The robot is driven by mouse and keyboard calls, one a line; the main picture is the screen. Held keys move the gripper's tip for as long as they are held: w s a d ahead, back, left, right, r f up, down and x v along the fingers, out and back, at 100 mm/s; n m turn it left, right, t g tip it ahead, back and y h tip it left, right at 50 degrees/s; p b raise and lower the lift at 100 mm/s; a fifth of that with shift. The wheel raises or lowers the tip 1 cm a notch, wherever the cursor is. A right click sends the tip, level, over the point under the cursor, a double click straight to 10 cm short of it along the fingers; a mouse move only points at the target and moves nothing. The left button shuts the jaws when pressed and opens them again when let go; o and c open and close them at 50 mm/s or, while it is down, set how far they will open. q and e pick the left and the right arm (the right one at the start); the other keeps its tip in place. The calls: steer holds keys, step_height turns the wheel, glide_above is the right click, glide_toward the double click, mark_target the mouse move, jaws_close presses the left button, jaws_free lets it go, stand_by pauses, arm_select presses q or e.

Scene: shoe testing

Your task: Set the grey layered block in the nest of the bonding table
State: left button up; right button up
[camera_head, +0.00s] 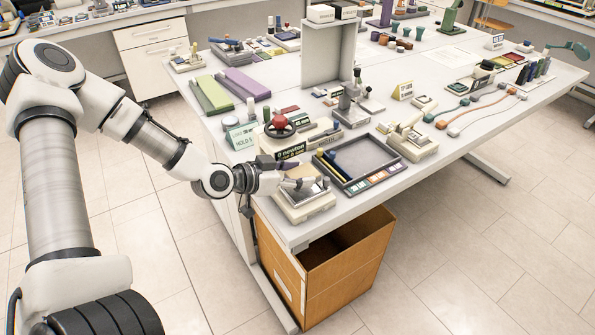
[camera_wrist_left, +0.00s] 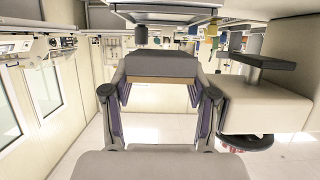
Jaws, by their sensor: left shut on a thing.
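My left gripper (camera_head: 300,179) reaches in from the left over the table's near corner. In the left wrist view its two fingers (camera_wrist_left: 160,92) are shut on the grey layered block (camera_wrist_left: 160,65), a dark grey slab with a brown layer along one face. In the head view I cannot clearly make the block out from the fingers. A low beige fixture with a metal top (camera_head: 303,207), which looks like the bonding table, is under the gripper. My right gripper is out of view.
A beige press with a red handwheel (camera_head: 279,124) stands close behind the gripper. A dark tray (camera_head: 360,160) lies to the right. An open wooden drawer unit (camera_head: 345,265) is below the table edge. Free floor lies in front.

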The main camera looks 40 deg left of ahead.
arm_select(q)
steer(key=shift+w+f+b, duration=0.1)
steer(key=shift+f+b, duration=0.3)
steer(key=shift+f, duration=0.5)
steer(key=shift+r, duration=0.1)
steer(key=shift+p, duration=0.35)
stand_by(0.6)
steer(key=shift+f+b, duration=0.7)
steer(key=shift+f, duration=0.1)
steer(key=o, duration=1.3)
steer(key=shift+c, duration=0.2)
